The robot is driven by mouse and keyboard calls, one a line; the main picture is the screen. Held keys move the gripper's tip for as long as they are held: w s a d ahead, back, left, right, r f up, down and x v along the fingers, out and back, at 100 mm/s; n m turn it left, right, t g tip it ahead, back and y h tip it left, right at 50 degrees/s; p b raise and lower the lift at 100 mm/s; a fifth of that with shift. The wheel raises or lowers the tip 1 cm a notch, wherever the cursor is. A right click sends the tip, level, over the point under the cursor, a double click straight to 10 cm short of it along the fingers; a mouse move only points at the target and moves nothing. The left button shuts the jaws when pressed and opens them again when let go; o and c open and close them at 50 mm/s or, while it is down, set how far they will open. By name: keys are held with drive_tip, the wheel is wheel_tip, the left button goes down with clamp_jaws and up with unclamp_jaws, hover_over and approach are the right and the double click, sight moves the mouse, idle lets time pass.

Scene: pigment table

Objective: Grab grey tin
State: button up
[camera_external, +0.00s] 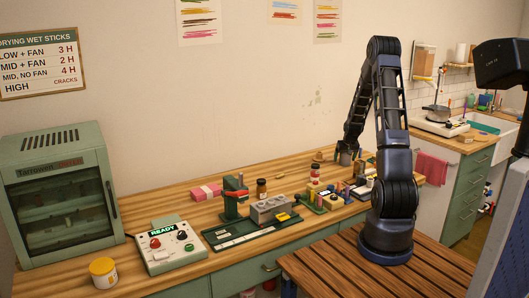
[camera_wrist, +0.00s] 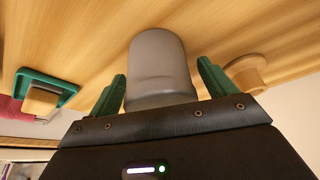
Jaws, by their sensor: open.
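The grey tin (camera_wrist: 158,62) stands between the two green fingers of my gripper (camera_wrist: 162,88) in the wrist view. It is a plain grey cylinder with a rounded edge, on the wooden worktop. The fingers are open, with a narrow gap on the left and a wider gap at the right finger's tip. In the external view my gripper (camera_external: 345,158) is low at the back of the table, and the tin there is small and largely hard to tell apart from it.
A tan round wooden piece (camera_wrist: 246,75) lies close to the right finger. A green tray with a tan block (camera_wrist: 40,103) is to the left. In the external view, a red-capped jar (camera_external: 314,174) and a row of small bottles stand near the arm. The wooden table (camera_external: 150,205) has bare room at left.

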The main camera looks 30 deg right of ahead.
drive_tip(key=c, duration=1.1)
